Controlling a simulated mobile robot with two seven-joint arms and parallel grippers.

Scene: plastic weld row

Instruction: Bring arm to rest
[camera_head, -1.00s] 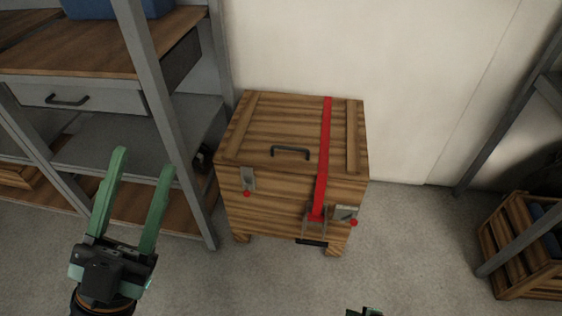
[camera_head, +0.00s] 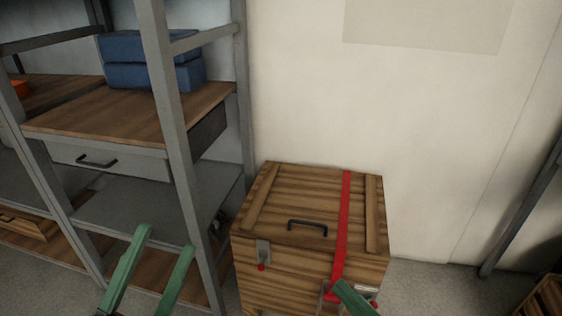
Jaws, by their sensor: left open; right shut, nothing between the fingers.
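My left gripper (camera_head: 166,250) is at the lower left in the head view. Its two green fingers are spread apart with nothing between them, in front of the shelf rack. My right gripper (camera_head: 352,299) shows only as a green fingertip at the bottom edge, in front of the crate's lower right front. The rest of it is out of frame. A wooden crate (camera_head: 280,210) with a closed lid, a black handle (camera_head: 307,226) and a red strap (camera_head: 343,222) stands against the wall.
Another rack post (camera_head: 525,205) and a slatted crate (camera_head: 545,298) are at the right. Floor (camera_head: 440,285) between is clear.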

